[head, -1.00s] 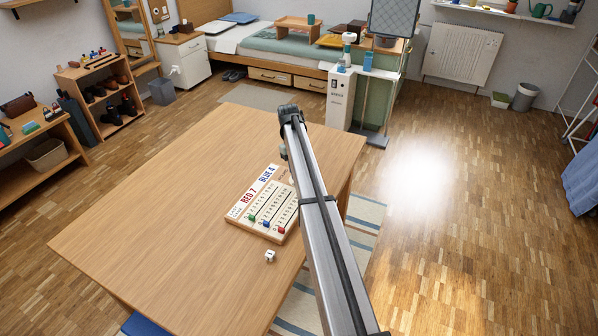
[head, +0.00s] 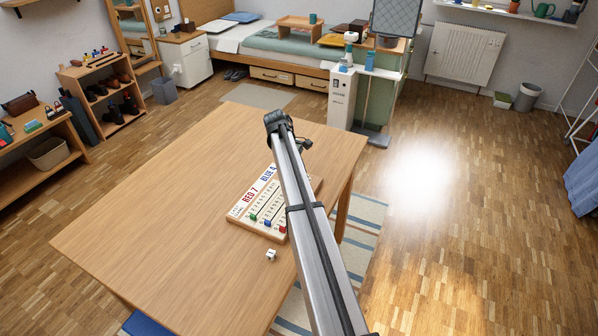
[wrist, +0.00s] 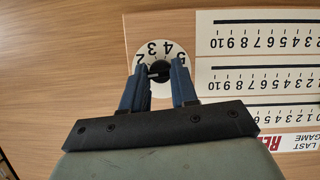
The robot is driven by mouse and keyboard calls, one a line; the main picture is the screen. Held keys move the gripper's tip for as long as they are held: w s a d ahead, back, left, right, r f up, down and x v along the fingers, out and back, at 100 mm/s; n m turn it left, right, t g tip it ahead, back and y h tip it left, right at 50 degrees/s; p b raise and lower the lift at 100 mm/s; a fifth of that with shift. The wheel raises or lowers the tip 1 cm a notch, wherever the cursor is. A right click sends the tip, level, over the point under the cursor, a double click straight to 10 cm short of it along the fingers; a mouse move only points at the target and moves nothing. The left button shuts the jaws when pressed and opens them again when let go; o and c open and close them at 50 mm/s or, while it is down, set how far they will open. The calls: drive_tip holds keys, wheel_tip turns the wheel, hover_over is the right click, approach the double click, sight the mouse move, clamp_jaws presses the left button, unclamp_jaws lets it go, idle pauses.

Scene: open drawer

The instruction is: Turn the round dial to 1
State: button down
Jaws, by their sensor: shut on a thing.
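The round dial (wrist: 162,48) is a white disc with a dark centre knob (wrist: 159,68), set at the end of the wooden board (wrist: 205,97) in the wrist view. The figures 2, 3, 4 and 5 show on its far side, upside down; its near side is hidden by my gripper. My gripper (wrist: 159,74) is shut on the knob, one blue finger on each side. Which figure the dial is set to, I cannot tell. In the head view the board (head: 236,218) lies on the table, and my arm covers the dial.
The board carries number scales with red, blue and green sliders in the head view. A white die (head: 271,255) lies on the wooden table (head: 160,215) in front of the board. The left of the table is clear.

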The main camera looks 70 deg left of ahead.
drive_tip(key=shift+n, duration=0.4)
drive_tip(key=c, duration=0.9)
unclamp_jaws()
drive_tip(key=shift+o, duration=0.2)
drive_tip(key=v, duration=1.3)
drive_tip(key=shift+s+r, duration=0.3)
drive_tip(key=shift+d, duration=0.1)
